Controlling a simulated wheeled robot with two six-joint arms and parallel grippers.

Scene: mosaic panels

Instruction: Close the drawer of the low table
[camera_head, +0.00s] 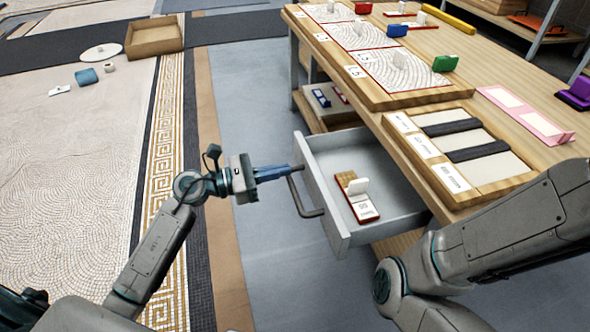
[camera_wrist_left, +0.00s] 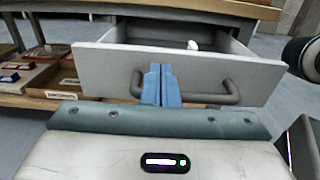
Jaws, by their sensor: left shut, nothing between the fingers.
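The low table's drawer (camera_head: 325,212) is pulled out toward the left in the head view, with a grey bar handle (camera_head: 301,197) on its front. In the left wrist view the shut blue fingers (camera_wrist_left: 161,84) stand before the white drawer front (camera_wrist_left: 105,72), beside the left end of the handle (camera_wrist_left: 215,96). I cannot tell whether they touch. My right gripper is out of view.
The wooden tabletop (camera_head: 505,140) carries mosaic panels (camera_head: 395,68), coloured blocks and a tray with dark strips (camera_head: 465,140). A lower shelf (camera_head: 318,110) holds small items. My right arm crosses at lower right.

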